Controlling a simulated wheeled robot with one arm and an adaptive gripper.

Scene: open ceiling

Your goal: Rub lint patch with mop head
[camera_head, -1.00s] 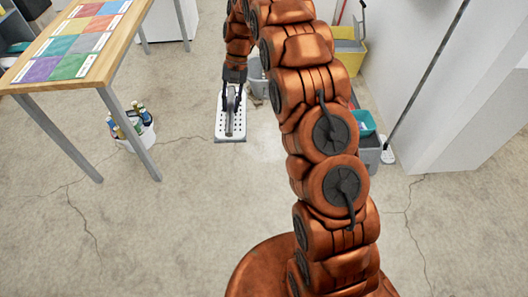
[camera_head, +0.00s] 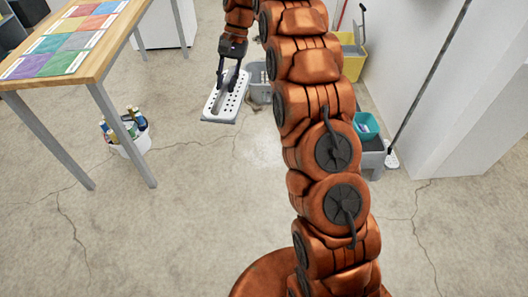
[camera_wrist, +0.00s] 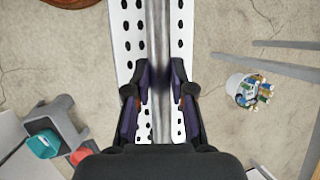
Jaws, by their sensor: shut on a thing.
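The mop head (camera_head: 212,103) is a white, perforated flat plate with a grey bar along its middle. My gripper (camera_head: 229,76) is shut on that bar. In the wrist view, the fingers (camera_wrist: 160,80) close on both sides of the bar, with the perforated plate (camera_wrist: 122,35) beneath. The lint patch (camera_head: 262,150) is a faint whitish smear on the concrete floor. It lies to the right of and nearer than the mop head, and the plate is apart from it. I cannot tell whether the plate touches the floor. My arm hides the floor right of the patch.
A white bucket of bottles (camera_head: 130,139) stands by the table (camera_head: 102,68) at left. A grey bin (camera_head: 260,91) is behind the mop head. Floor in front is clear.

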